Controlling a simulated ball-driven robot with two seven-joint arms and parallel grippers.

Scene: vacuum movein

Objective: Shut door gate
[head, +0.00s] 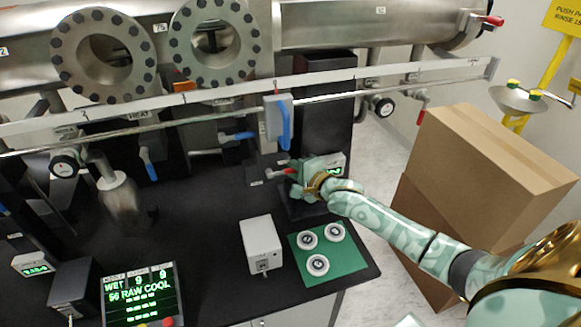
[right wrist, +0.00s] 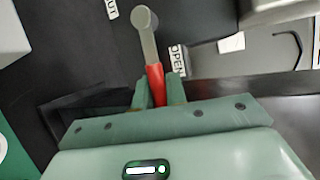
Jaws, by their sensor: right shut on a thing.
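A lever with a red grip (right wrist: 155,84) and a grey metal arm (right wrist: 147,38) shows in the right wrist view. In the head view its red grip (head: 281,173) is low beside the dark upright column. My right gripper (right wrist: 159,94) is shut on the red grip, with a finger on either side. In the head view the right gripper (head: 297,173) covers part of the lever. An "OPEN" label (right wrist: 178,58) is to the right of the lever, and another partly cut label (right wrist: 111,9) is to its upper left. My left gripper is not in view.
A grey box (head: 262,246) and a green mat (head: 340,262) with white round pieces are on the black bench. A blue handle (head: 284,128) hangs above the right gripper. A display (head: 140,295) is at lower left.

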